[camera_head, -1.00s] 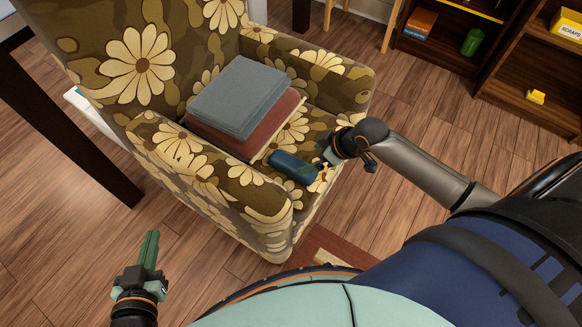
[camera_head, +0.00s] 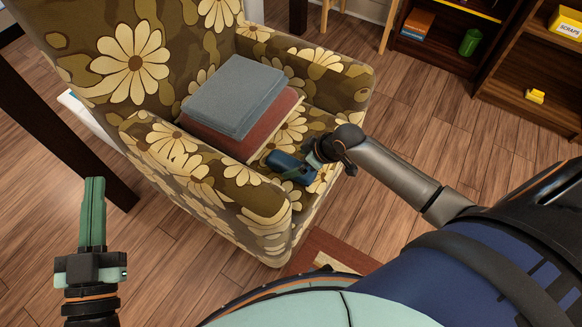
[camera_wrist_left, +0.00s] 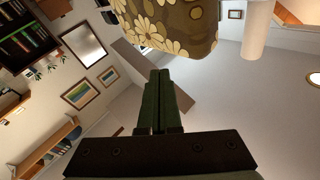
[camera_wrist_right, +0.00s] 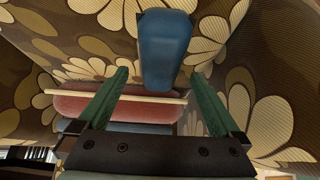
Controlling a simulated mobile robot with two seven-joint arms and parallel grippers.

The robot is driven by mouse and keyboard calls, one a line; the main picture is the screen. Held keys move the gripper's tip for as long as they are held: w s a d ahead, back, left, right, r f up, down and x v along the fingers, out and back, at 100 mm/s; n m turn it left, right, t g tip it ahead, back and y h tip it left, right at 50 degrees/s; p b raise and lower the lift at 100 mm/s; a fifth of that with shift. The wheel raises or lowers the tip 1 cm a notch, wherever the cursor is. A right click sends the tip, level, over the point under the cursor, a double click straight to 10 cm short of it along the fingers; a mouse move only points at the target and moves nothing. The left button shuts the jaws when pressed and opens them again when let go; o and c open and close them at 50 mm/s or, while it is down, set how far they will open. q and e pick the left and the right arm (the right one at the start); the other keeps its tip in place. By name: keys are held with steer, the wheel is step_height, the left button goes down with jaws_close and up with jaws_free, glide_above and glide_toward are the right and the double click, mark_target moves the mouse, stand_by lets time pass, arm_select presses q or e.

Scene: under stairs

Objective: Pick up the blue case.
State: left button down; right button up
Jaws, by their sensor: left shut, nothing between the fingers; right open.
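The blue case (camera_head: 284,163) lies on the seat of the flowered armchair (camera_head: 255,197), near the seat's front edge and beside the stack of folded cloths. In the right wrist view the blue case (camera_wrist_right: 165,50) shows upper middle, ahead of and between the two fingers. My right gripper (camera_head: 303,169) is open at the right end of the case and covers part of it in the head view. Whether the fingers touch it I cannot tell. My left gripper (camera_head: 92,190) is shut and empty, over the floor left of the armchair; its closed fingers also show in the left wrist view (camera_wrist_left: 158,88).
Grey (camera_head: 235,95) and red (camera_head: 225,143) folded cloths lie stacked on the seat, just behind the case. The chair's near armrest (camera_head: 205,165) rises left of it. A dark table leg (camera_head: 60,125) stands at the left. Shelves (camera_head: 540,60) stand at the upper right.

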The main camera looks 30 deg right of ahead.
mark_target(292, 164)
steer(key=b+x, duration=0.1)
steer(key=x, duration=0.2)
steer(key=shift+w+a+f+b, duration=0.15)
steer(key=shift+w+f+b, duration=0.05)
steer(key=shift+f+b, duration=0.15)
steer(key=shift+w, duration=0.1)
arm_select(q)
steer(key=s+r+m+t+h, duration=0.1)
steer(key=s+r+m+h, duration=0.1)
steer(key=r, duration=0.3)
steer(key=s+d+r+m+t+h, duration=0.1)
steer(key=s+r+m+h, duration=0.1)
steer(key=s+r+h, duration=0.1)
step_height(292, 164, up, 2)
steer(key=shift+r+m+t+h, duration=0.2)
steer(key=shift+m+t+h, duration=0.2)
steer(key=shift+h, duration=0.1)
arm_select(e)
steer(key=shift+c, duration=0.2)
steer(key=c, duration=1.4)
